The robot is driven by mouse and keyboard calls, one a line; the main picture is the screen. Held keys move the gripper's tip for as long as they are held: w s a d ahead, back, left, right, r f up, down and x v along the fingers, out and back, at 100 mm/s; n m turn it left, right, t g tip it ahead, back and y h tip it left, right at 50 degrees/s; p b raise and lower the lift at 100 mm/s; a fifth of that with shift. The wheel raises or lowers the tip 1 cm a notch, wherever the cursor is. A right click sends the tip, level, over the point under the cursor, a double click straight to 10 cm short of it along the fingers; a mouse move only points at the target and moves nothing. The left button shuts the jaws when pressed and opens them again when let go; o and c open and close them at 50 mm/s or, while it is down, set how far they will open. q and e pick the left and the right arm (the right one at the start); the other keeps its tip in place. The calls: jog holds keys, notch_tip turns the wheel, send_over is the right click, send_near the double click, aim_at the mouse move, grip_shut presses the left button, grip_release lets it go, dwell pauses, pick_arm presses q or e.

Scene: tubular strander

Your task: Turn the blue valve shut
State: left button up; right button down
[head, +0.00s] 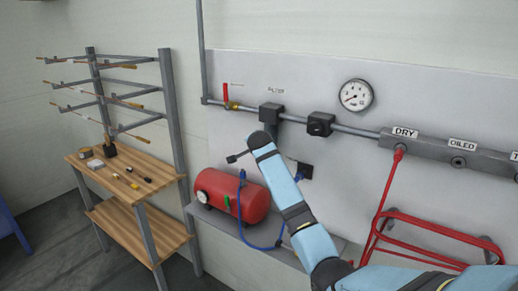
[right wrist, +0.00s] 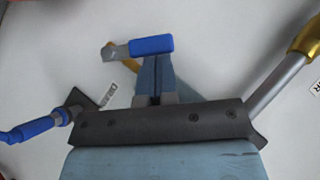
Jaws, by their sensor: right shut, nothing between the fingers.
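The blue valve handle (right wrist: 152,45) lies crosswise at the tips of my right gripper's fingers in the right wrist view. Its grey metal end (right wrist: 115,52) is at the left, and part of a brass body (right wrist: 131,68) shows behind the fingers. My right gripper (right wrist: 153,63) is shut and empty, with its tips at the handle's lower edge; I cannot tell whether they touch it. In the head view I cannot make out the blue valve; my right arm covers part of the panel, and the fingers are hidden. My left gripper is in neither view.
A red-handled valve (head: 226,93) sits on the grey pipe (head: 354,130). A red tank (head: 231,197) with a blue hose (head: 245,228) stands on a shelf below. A black block (head: 305,171), a gauge (head: 356,95) and red hose loops (head: 430,243) are on the panel.

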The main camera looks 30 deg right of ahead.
jog(key=shift+w+a+p, duration=0.1)
jog(key=shift+w+p, duration=0.1)
jog(key=shift+p, duration=0.15)
jog(key=shift+w+n+g+p, duration=0.15)
jog(key=shift+n+g+p, duration=0.25)
jog(key=shift+g+p, duration=0.1)
jog(key=w+f+n+g, duration=0.1)
jog(key=g, duration=0.1)
jog(key=w+a+f+n+g+h+p, duration=0.1)
jog(key=w+g, duration=0.1)
jog(key=shift+a+f+n+g, duration=0.15)
jog(key=shift+f+n+g, duration=0.15)
jog(key=shift+f+g, duration=0.1)
jog(key=shift+f, duration=0.1)
dwell(0.5)
